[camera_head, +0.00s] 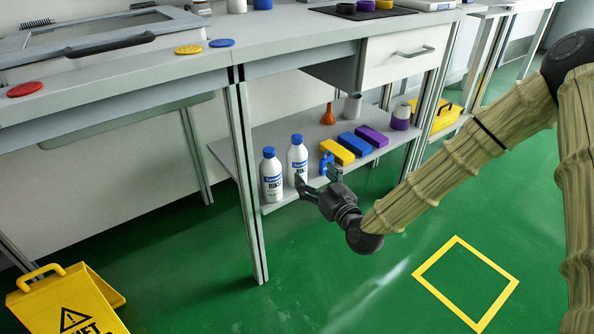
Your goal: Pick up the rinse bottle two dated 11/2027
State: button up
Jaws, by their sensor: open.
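Two white bottles with blue caps stand upright on the lower shelf under the bench. The left bottle (271,178) is nearer the shelf's front-left edge. The right bottle (297,158) stands just right of it and a little farther back. Their labels are too small to read, so I cannot tell which is dated 11/2027. My gripper (316,182) is open and empty at the shelf's front edge, close to the right bottle. One finger overlaps that bottle's lower part in the picture; I cannot tell whether they touch.
On the shelf (232,155), an orange funnel (328,115), yellow block (338,151), blue block (355,144) and purple block (373,136) stand right of the bottles. A bench leg (248,190) rises left of them. A yellow wet-floor sign (70,305) stands lower left.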

aim_at(302, 164)
jog(key=shift+b+x, duration=1.2)
jog(key=shift+x, duration=1.55)
jog(key=b+x, duration=0.2)
jog(key=x, duration=0.1)
jog(key=shift+w+a+r, duration=0.15)
jog(key=shift+a, duration=0.25)
jog(key=shift+w+a+r, duration=0.15)
jog(key=shift+w+a, duration=0.05)
jog(key=shift+w, duration=0.15)
jog(key=c, duration=1.5)
